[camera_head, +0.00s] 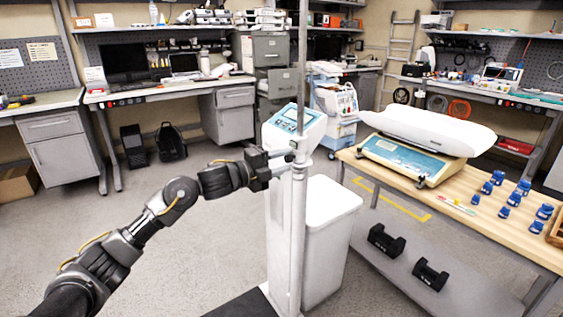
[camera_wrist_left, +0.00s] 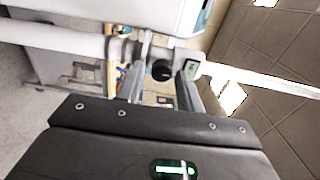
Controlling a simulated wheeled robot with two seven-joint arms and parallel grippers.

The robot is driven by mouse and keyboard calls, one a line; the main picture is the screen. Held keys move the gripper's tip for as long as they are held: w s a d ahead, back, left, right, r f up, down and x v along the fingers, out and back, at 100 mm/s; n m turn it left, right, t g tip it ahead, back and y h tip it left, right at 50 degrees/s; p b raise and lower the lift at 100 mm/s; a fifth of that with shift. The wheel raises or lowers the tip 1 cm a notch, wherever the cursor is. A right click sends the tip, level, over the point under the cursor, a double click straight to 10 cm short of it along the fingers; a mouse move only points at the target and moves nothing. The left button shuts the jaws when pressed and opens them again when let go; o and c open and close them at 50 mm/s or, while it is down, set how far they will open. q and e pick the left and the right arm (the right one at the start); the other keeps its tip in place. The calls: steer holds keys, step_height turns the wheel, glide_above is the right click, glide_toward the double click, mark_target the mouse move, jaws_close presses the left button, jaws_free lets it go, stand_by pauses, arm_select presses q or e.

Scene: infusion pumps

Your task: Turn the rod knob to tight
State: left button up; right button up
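The rod (camera_head: 297,240) is a pale upright pole in the middle of the head view; in the left wrist view it runs sideways (camera_wrist_left: 265,82). The white pump with a blue panel (camera_head: 300,119) is mounted on it. The black round rod knob (camera_wrist_left: 161,70) shows beside the rod in the left wrist view; I cannot make it out in the head view. My left gripper (camera_head: 285,165) is at the rod just below the pump. Its two fingers (camera_wrist_left: 162,80) are apart, with the knob seen between their tips; contact is not visible. My right gripper is not in view.
A white bin (camera_head: 330,225) stands close behind the rod. A medical cart (camera_head: 338,108) is farther back. The floor at left is mostly clear.

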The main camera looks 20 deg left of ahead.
arm_select(q)
steer(key=shift+o, duration=0.6)
steer(key=shift+s+a, duration=0.2)
steer(key=v, duration=1)
steer(key=shift+b, duration=0.35)
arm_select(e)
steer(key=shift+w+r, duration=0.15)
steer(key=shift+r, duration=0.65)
arm_select(q)
steer(key=shift+s, duration=0.1)
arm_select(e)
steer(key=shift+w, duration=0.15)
